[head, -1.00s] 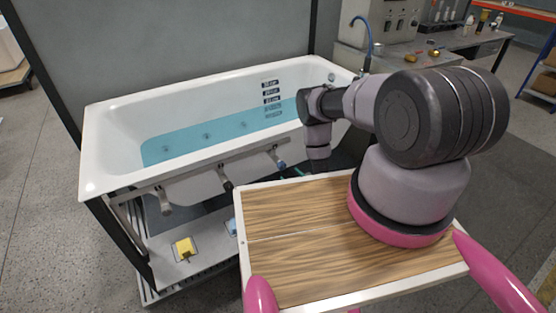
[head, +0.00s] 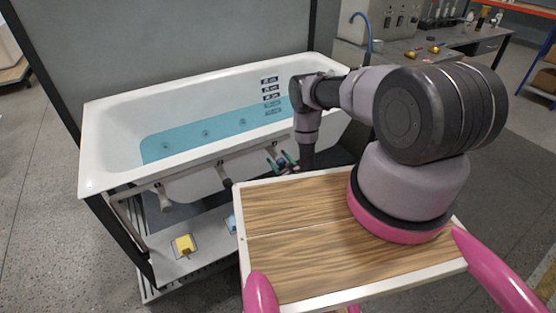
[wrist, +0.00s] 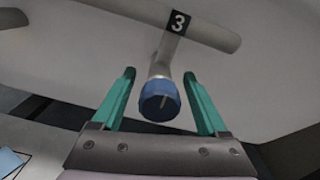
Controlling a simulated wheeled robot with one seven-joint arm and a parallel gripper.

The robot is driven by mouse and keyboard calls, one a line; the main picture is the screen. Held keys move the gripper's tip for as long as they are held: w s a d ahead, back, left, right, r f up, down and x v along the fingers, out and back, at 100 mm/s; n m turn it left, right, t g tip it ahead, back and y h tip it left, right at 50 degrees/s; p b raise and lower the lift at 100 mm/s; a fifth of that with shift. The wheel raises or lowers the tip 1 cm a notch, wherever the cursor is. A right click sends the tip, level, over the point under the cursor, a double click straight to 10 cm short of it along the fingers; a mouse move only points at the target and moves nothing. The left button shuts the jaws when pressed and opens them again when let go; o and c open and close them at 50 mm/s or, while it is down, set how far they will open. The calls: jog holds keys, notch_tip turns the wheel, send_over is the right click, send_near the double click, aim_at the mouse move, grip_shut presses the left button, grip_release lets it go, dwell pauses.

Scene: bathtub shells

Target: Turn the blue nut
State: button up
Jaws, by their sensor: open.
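The blue nut (wrist: 160,100) sits on the lower end of a grey pipe stub (wrist: 170,52), under a black label with a white 3 (wrist: 179,22). In the wrist view my gripper (wrist: 160,75) is open, with one green finger on each side of the nut and a gap on both sides. The nut lies between the fingers in that picture; its exact depth against the tips is hard to tell. In the head view my gripper (head: 282,161) is at the tub's front side, by the right-hand pipe stub. I cannot make out the nut clearly there.
The white bathtub (head: 98,150) holds blue water. Two other stubs (head: 164,200) (head: 225,180) hang along its front pipe. A yellow block (head: 184,244) and a partly hidden light-blue block (head: 232,223) lie on the lower shelf (head: 205,246). My wood-topped base is close in front.

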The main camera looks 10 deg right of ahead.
grip_shut()
